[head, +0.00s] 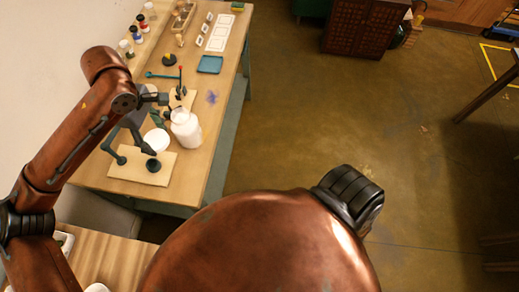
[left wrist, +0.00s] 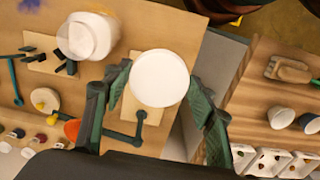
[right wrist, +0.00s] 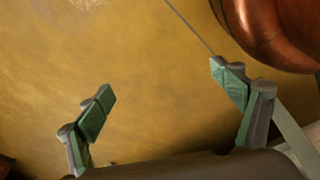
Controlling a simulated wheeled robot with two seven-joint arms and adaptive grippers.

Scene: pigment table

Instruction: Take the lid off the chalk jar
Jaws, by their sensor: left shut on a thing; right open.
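The chalk jar (head: 187,132) is a white, rounded jar standing upright on the pigment table; it also shows in the left wrist view (left wrist: 92,36). The lid (head: 157,140) is a plain white disc, apart from the jar and to its left in the head view. My left gripper (head: 154,134) is shut on the lid, with its green fingers at the lid's two sides in the left wrist view (left wrist: 160,80). The lid is held over a pale board (head: 133,176). My right gripper (right wrist: 170,85) is open and empty above the floor.
A second wooden surface (head: 105,258) is at the near left. The floor right of the table is open.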

